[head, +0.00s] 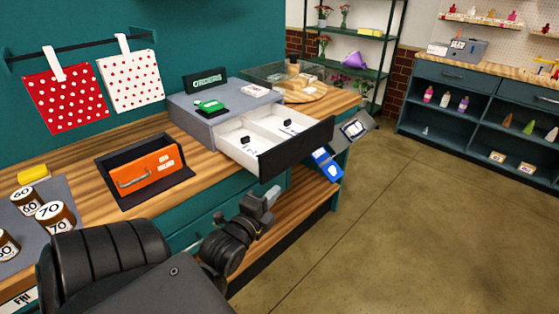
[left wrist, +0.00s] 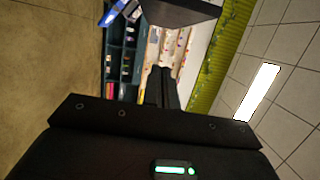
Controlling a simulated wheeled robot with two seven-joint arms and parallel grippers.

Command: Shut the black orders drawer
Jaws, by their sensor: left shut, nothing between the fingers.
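The black-fronted orders drawer (head: 297,150) stands pulled out from the grey unit (head: 190,115) on the wooden counter. Its white inside shows, with papers and small black items in its compartments. My left gripper (head: 268,199) is in front of and below the drawer front, apart from it in the head view, and empty. In the left wrist view the two fingers (left wrist: 161,88) are shut together. A dark panel (left wrist: 180,12) at the top of that view looks like the drawer front. My right gripper is not in view.
An orange box with a handle (head: 150,173) sits in a dark tray on the counter. Numbered brown jars (head: 55,217) stand at left. A card terminal (head: 355,129) and a blue item (head: 326,165) are by the counter's right end. The floor (head: 400,230) to the right is clear.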

